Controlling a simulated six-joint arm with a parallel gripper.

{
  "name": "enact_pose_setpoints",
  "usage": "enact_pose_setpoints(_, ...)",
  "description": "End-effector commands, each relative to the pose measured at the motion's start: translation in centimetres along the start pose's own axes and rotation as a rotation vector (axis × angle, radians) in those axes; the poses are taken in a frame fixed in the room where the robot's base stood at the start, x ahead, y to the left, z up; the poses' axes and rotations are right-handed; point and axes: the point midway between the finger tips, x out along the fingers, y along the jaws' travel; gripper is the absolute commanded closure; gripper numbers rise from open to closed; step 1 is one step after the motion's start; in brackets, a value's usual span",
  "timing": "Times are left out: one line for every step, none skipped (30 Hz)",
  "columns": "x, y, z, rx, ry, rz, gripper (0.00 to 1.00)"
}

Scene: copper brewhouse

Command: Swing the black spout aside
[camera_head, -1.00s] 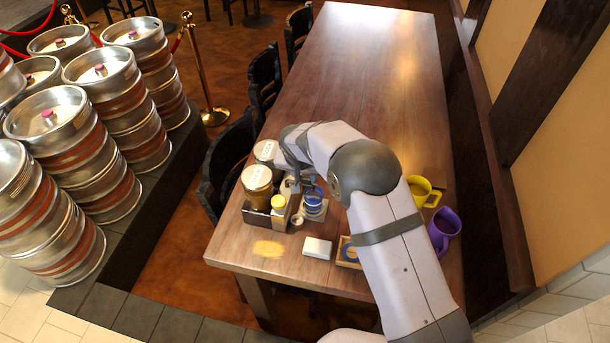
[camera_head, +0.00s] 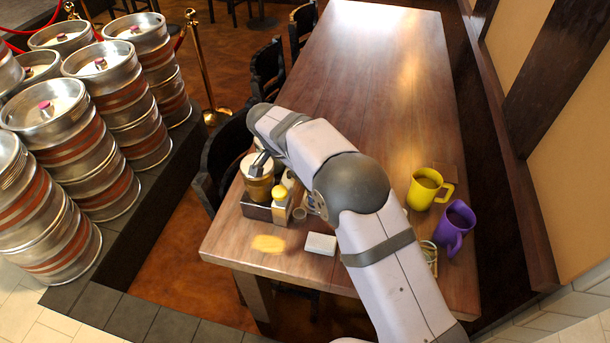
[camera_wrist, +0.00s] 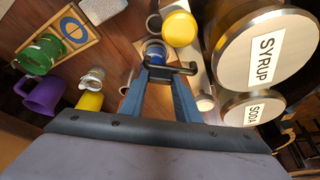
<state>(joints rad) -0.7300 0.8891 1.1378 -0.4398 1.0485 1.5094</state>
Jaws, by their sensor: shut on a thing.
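The black spout (camera_wrist: 184,70) appears as a dark bar across the ends of my gripper's fingers in the wrist view. My gripper (camera_wrist: 165,77) is shut on it. A blue-topped vessel (camera_wrist: 155,50) lies just beyond the fingertips; whether the spout joins it cannot be told. In the head view, my gripper (camera_head: 261,163) shows as small dark fingers in front of a gold tin (camera_head: 258,186). My arm hides part of this group, and the spout cannot be made out there.
Tins marked SYRUP (camera_wrist: 265,50) and SODA (camera_wrist: 255,108) stand close on the right. A yellow-capped jar (camera_head: 280,193) is beside them. A white block (camera_head: 320,244), a yellow mug (camera_head: 422,190) and a purple mug (camera_head: 455,228) are nearby. The far table (camera_head: 365,70) is clear.

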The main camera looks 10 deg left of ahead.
Motion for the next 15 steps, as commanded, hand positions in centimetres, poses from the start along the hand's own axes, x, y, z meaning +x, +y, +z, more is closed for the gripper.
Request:
enact_pose_setpoints(0.0, -0.2, 0.3, 0.038, 0.002, 0.015, 1.00)
enact_pose_setpoints(-0.1, -0.2, 0.4, 0.063, 0.002, 0.025, 1.00)
enact_pose_setpoints(-0.2, -0.2, 0.6, 0.095, 0.001, 0.039, 1.00)
enact_pose_setpoints(-0.3, -0.2, 0.7, 0.119, 0.001, 0.049, 1.00)
enact_pose_setpoints(-0.4, -0.2, 0.8, 0.141, 0.001, 0.058, 1.00)
enact_pose_setpoints(-0.5, -0.3, 0.9, 0.169, 0.001, 0.070, 1.00)
enact_pose_setpoints(-0.6, -0.3, 1.1, 0.189, 0.000, 0.078, 1.00)
enact_pose_setpoints(-0.6, -0.3, 1.2, 0.209, 0.001, 0.086, 1.00)
enact_pose_setpoints(-0.7, -0.4, 1.3, 0.232, 0.001, 0.096, 1.00)
enact_pose_setpoints(-0.7, -0.4, 1.4, 0.249, 0.001, 0.103, 1.00)
enact_pose_setpoints(-0.8, -0.5, 1.4, 0.264, 0.001, 0.109, 1.00)
enact_pose_setpoints(-0.8, -0.5, 1.5, 0.284, 0.001, 0.118, 1.00)
enact_pose_setpoints(-0.8, -0.5, 1.6, 0.296, 0.001, 0.122, 1.00)
enact_pose_setpoints(-0.9, -0.5, 1.7, 0.308, 0.001, 0.128, 1.00)
enact_pose_setpoints(-0.9, -0.6, 1.7, 0.323, 0.001, 0.133, 1.00)
